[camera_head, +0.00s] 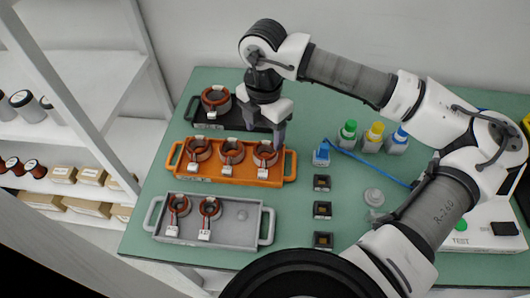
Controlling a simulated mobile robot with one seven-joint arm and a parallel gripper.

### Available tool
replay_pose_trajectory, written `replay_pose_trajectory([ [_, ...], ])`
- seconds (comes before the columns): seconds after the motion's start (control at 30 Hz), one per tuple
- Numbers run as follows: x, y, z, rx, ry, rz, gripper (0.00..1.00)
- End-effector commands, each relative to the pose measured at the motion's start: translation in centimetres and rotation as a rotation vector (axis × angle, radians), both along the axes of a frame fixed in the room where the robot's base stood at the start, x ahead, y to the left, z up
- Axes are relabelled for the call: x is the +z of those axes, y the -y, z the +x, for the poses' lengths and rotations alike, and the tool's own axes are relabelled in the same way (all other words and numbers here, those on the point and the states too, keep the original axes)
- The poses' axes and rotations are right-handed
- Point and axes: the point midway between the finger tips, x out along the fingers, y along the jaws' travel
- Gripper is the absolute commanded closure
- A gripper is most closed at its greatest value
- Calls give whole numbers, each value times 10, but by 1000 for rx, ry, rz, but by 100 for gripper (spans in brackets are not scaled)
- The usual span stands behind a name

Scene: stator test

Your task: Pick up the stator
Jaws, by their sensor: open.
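Several stators with copper-coloured windings sit in trays on the green table. One stator (215,99) is in the black tray (193,113) at the back. The orange tray (220,177) holds three stators in a row, at its left (199,149), middle (232,151) and right (265,154). The grey tray (226,231) in front holds two stators, at its left (179,205) and middle (210,208). My gripper (264,133) points down with its fingers apart, above the area between the black tray and the right end of the orange tray. It is empty.
Bottles with green (348,131), yellow (374,134) and blue (398,138) caps stand right of the gripper, by a blue connector (321,153) with a cable. Several small dark square parts (322,209) line the table's middle. A white test unit (478,235) is at right.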

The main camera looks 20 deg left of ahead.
Motion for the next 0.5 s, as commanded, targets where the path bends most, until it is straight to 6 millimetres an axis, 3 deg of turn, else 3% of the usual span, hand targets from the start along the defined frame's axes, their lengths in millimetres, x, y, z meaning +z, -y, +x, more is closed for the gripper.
replay_pose_trajectory([
  [0.33, -28, 0, -2, 1, -4, 1, 33],
  [0.5, -53, 1, -3, 0, -4, 4, 33],
])
